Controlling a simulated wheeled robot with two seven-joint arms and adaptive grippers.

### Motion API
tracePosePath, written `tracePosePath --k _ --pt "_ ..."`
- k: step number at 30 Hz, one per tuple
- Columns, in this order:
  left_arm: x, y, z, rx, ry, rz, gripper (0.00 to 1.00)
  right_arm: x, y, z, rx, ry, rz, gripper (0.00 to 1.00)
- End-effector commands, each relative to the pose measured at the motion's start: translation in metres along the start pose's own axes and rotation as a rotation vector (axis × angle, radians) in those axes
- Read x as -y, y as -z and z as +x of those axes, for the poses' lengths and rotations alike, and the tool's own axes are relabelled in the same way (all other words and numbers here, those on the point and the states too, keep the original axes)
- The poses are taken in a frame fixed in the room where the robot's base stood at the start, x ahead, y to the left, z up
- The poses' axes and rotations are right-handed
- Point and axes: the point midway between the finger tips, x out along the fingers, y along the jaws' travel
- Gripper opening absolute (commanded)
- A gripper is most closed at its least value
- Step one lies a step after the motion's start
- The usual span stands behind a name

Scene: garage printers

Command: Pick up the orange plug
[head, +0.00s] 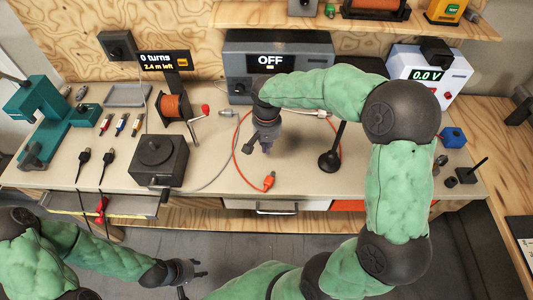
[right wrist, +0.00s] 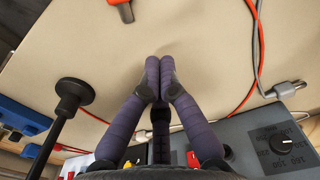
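The orange plug (head: 268,181) lies near the front edge of the bench on an orange cable. It also shows at the top of the right wrist view (right wrist: 121,10), partly cut off. My right gripper (head: 266,148) points down over the bench, behind the plug and apart from it. In the right wrist view its fingertips (right wrist: 160,68) are together with nothing between them. My left gripper (head: 203,268) is low in front of the bench, its fingers apart and empty.
A black stand (head: 331,159) is right of my right gripper. A grey box marked OFF (head: 235,68) stands behind, with a grey cable plug (head: 226,113) nearby. A black block (head: 158,160) and a wire spool (head: 174,107) are to the left. Bare bench surrounds the plug.

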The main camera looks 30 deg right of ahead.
Motion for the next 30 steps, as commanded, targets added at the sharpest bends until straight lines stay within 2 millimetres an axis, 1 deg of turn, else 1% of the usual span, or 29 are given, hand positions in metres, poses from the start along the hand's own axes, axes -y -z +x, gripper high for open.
tracePosePath --k 1,6,8,12,16,20,30 --pt "-0.001 0.000 -0.003 -0.001 0.000 0.000 0.40 0.001 0.000 -0.008 -0.001 0.001 0.000 0.00" --pt "-0.002 0.000 -0.005 -0.001 0.000 0.001 0.40 0.000 0.000 -0.022 0.000 0.001 0.004 0.00" --pt "-0.002 0.000 -0.005 -0.001 0.000 0.000 0.40 -0.006 0.005 -0.024 0.000 0.000 0.043 0.00" --pt "-0.002 0.000 -0.006 -0.001 0.000 0.000 0.40 -0.027 0.020 -0.025 0.001 -0.001 0.192 0.00" --pt "-0.002 0.000 -0.005 -0.001 0.000 0.001 0.40 -0.030 0.022 -0.019 0.003 -0.002 0.225 0.00" --pt "-0.001 0.000 -0.001 -0.001 0.000 0.001 0.40 -0.030 0.022 -0.005 0.004 -0.002 0.222 0.00" --pt "0.005 0.001 0.015 -0.001 0.000 0.000 0.40 -0.030 0.021 0.058 0.004 -0.002 0.221 0.00"
